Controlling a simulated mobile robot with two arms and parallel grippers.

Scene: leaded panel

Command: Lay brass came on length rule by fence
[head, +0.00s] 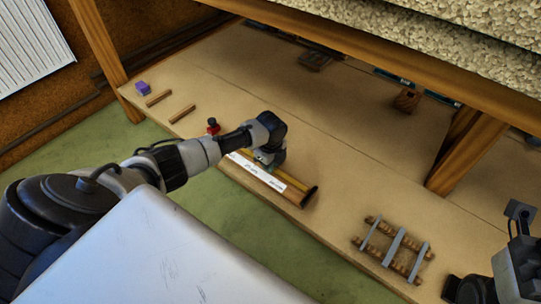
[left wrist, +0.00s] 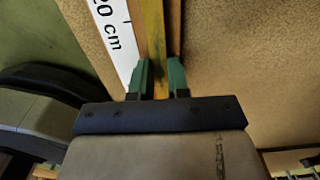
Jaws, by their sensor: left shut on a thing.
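The brass came is a thin yellow strip (left wrist: 152,30), held between the green fingertips of my left gripper (left wrist: 161,80) in the left wrist view. In the head view my left gripper (head: 266,166) is low over the length rule, and the came (head: 295,189) shows partly beside it. The length rule has a white scale (head: 268,181); its "20 cm" mark shows in the left wrist view (left wrist: 108,30). The came runs parallel to the scale along brown wood. Whether it touches the rule or fence is unclear. My right arm (head: 510,270) is at the lower right; its jaw state is unclear.
A wooden rack (head: 370,248) with grey strips lies right of the rule. A table leg (head: 455,150) and upper shelf stand behind.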

